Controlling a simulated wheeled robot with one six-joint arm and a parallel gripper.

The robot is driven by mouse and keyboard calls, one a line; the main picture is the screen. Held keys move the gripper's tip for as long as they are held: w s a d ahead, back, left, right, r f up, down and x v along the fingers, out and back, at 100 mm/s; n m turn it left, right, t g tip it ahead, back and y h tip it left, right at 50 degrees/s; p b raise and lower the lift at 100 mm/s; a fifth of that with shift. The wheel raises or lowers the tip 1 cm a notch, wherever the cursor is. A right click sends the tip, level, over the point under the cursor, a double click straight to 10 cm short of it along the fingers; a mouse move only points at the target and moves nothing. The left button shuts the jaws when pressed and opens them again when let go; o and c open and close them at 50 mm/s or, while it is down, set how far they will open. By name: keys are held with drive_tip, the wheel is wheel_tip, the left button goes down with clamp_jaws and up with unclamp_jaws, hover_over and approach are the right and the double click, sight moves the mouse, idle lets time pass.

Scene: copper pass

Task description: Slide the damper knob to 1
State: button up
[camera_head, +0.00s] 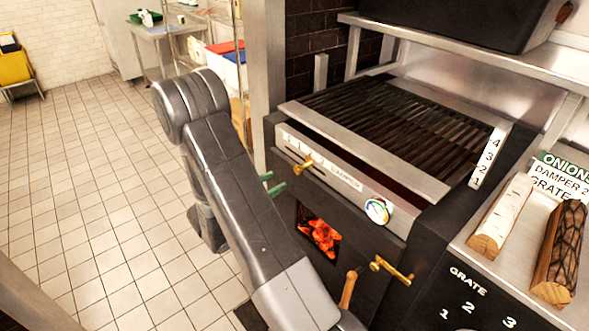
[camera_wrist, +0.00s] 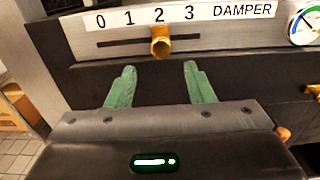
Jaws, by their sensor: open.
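The brass damper knob (camera_wrist: 161,40) sits on a horizontal slot (camera_wrist: 110,43) below a white scale strip (camera_wrist: 186,15) marked 0, 1, 2, 3 and DAMPER. The knob stands under the 2. In the head view the knob (camera_head: 303,166) is on the grill's front panel. My gripper (camera_wrist: 159,67) is open, with its green fingers apart and nothing between them. Its tips are just below and in front of the knob, one to each side. In the head view the gripper (camera_head: 273,184) is partly hidden behind my arm.
A round gauge (camera_head: 377,210) is right of the scale. Glowing coals (camera_head: 318,238) show in an opening below, and another brass handle (camera_head: 391,270) is lower right. Two logs (camera_head: 500,217) and (camera_head: 560,252) lie on the right counter. Tiled floor (camera_head: 90,200) at left is clear.

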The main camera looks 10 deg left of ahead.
sight(296, 171)
drive_tip(key=p+x, duration=0.1)
drive_tip(key=x, duration=0.8)
drive_tip(key=shift+w+d, duration=0.3)
drive_tip(key=shift+c, duration=0.5)
